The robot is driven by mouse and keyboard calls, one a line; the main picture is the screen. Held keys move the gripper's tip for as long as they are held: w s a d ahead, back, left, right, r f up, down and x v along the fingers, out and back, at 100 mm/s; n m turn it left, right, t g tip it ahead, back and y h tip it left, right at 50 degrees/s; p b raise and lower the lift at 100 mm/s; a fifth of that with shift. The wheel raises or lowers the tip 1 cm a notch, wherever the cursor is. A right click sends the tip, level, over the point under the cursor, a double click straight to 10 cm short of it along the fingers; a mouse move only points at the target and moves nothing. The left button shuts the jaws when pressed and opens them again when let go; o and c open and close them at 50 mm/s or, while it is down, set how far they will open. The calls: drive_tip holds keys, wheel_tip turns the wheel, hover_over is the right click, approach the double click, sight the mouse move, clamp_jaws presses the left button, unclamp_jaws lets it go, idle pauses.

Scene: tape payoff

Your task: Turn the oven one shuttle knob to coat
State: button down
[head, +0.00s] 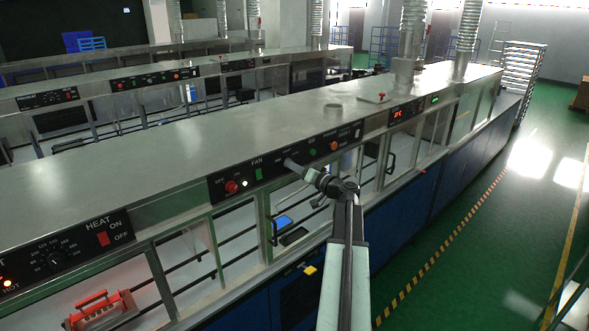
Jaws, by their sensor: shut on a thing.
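The oven's black control panel (222,182), marked FAN, is on the front of the nearest long metal machine, at the picture's middle. It carries a red button (231,187), a green switch (259,174), a green light (312,152) and an orange-red button (334,146). My gripper (289,163) reaches the panel between the green switch and the green light. It is shut on the shuttle knob there. The gripper hides the knob, so its pointer and setting cannot be seen. The small lettering around it is too small to read.
A HEAT panel (75,246) with a dial and red switch is at lower left. A red-framed item (100,311) lies behind the glass below it. Blue cabinets (400,224) run under the machine. Green floor (480,235) at right is clear, with a striped line.

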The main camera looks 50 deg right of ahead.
drive_tip(key=m, duration=0.6)
drive_tip(key=shift+m, duration=0.4)
idle(0.3)
drive_tip(key=c, duration=1.1)
unclamp_jaws()
drive_tip(key=s, duration=0.7)
drive_tip(key=shift+s+a+f+b, duration=0.2)
drive_tip(key=shift+s+a+b, duration=0.05)
drive_tip(key=shift+s+b, duration=0.15)
